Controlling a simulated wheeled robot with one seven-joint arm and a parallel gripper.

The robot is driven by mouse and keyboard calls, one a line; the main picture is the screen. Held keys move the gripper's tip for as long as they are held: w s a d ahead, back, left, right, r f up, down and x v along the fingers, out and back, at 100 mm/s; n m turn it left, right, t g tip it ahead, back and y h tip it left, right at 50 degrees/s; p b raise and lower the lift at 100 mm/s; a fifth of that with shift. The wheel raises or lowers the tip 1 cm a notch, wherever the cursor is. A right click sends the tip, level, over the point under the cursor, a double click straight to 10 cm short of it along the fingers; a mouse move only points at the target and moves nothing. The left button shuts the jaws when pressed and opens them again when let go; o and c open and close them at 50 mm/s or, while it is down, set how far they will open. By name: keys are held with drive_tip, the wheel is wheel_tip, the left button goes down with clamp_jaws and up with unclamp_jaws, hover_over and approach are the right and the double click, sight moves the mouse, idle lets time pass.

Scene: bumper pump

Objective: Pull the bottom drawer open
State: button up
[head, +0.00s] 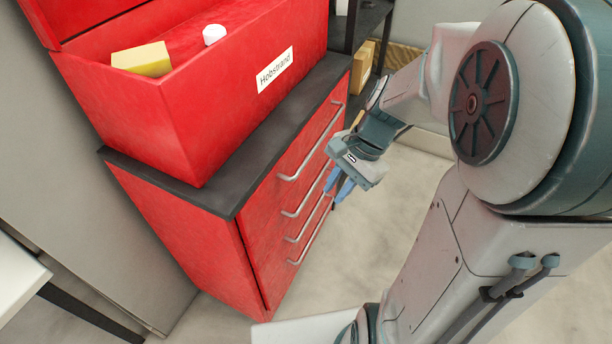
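The red drawer cabinet (207,238) has a dark top and several silver bar handles on its front, which faces right. The bottom drawer's handle (302,254) is the lowest bar; its far end runs up toward my fingertips. The drawers look closed, with their fronts flush. My gripper (339,193), with blue fingers, points down in front of the drawer fronts, by the far ends of the lower handles. I cannot tell whether the fingers touch a handle or how far apart they are.
A red open box (165,112) labelled "Hobstrand" stands on the cabinet top, holding a yellow block (142,60) and a white round item (214,34). A cardboard box (362,68) is behind. A white table corner (18,281) is at lower left. Floor before the drawers is clear.

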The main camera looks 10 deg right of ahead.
drive_tip(key=w+d+f+m+y+b, duration=0.1)
drive_tip(key=w+f+m+b, duration=0.15)
drive_tip(key=f, duration=0.25)
drive_tip(key=w+f+m+y+b, duration=0.2)
drive_tip(key=f+m, duration=0.2)
drive_tip(key=f, duration=0.1)
drive_tip(key=w+d+f+m+y+b, duration=0.1)
drive_tip(key=w+f+m+b, duration=0.15)
drive_tip(key=f, duration=0.25)
drive_tip(key=m+t+y+b, duration=0.4)
drive_tip(key=m+t+b, duration=0.75)
drive_tip(key=m, duration=1.15)
approach(317, 226)
drive_tip(key=shift+g, duration=0.95)
drive_tip(key=b+x, duration=0.2)
drive_tip(key=x, duration=0.3)
drive_tip(key=b+x, duration=0.2)
drive_tip(key=x, duration=0.3)
drive_tip(key=shift+w+d+r, duration=0.15)
drive_tip(key=shift+w+d, duration=0.05)
drive_tip(key=shift+w, duration=0.15)
clamp_jaws()
